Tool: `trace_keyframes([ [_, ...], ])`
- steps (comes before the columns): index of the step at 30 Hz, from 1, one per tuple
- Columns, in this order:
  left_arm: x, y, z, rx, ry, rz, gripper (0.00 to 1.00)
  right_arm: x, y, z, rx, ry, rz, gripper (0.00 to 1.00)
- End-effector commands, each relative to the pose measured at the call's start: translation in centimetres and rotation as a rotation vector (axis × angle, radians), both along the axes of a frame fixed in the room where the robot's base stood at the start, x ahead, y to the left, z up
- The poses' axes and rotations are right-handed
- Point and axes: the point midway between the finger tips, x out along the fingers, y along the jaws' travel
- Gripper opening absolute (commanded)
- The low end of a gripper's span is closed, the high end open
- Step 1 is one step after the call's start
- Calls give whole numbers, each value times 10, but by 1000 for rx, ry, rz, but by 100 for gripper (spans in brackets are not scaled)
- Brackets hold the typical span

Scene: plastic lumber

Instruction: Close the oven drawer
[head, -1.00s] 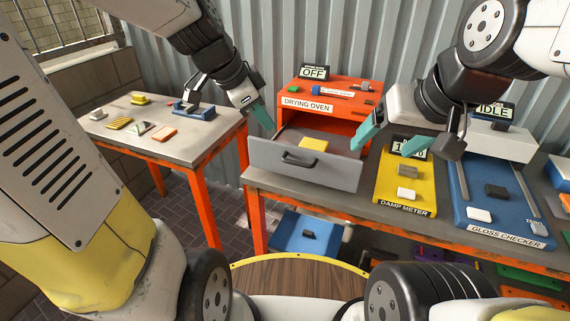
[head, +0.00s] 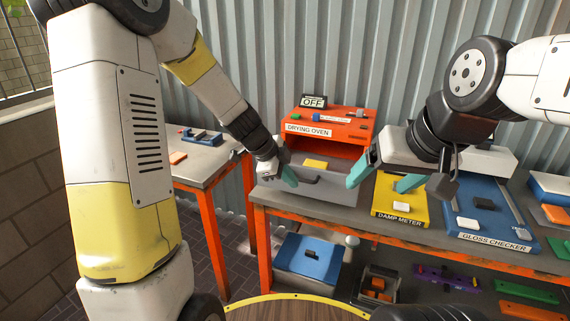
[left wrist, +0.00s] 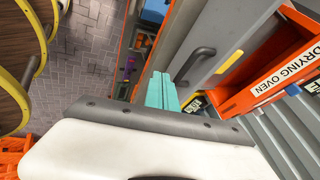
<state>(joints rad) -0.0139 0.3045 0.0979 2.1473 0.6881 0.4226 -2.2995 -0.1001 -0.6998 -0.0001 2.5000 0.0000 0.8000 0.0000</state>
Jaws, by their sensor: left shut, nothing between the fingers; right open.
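The orange drying oven (head: 330,132) stands on the bench. Its grey drawer (head: 335,190) is pulled out, with a yellow block (head: 316,163) inside. My left gripper (head: 289,177) is shut and empty at the left part of the drawer front, by the dark handle (head: 309,180). The left wrist view shows its teal fingers together (left wrist: 160,91) beside the handle (left wrist: 192,66); I cannot tell whether they touch the drawer. My right gripper (head: 380,181) is open and empty, right of the drawer and above the yellow damp meter (head: 388,210).
The blue gloss checker (head: 490,222) stands farther right on the bench. A separate table (head: 205,162) is at the left, with a gap before the bench. A blue-lidded box (head: 310,258) and a small bin (head: 378,284) are below the bench. Small items lie on the oven top.

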Motion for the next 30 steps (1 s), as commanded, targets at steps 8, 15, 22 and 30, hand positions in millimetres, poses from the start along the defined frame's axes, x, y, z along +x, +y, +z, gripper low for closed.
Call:
trace_keyframes([
  [8,32,-15,-17,1,-1,0,0,0,0,0,0,0,0,80],
  [15,41,-17,-18,1,-1,1,0,0,0,0,0,0,0,80],
  [22,41,-17,-18,1,0,0,0,0,0,0,0,0,0,80],
  [30,53,-21,-19,1,-1,1,0,0,0,0,0,0,0,80],
])
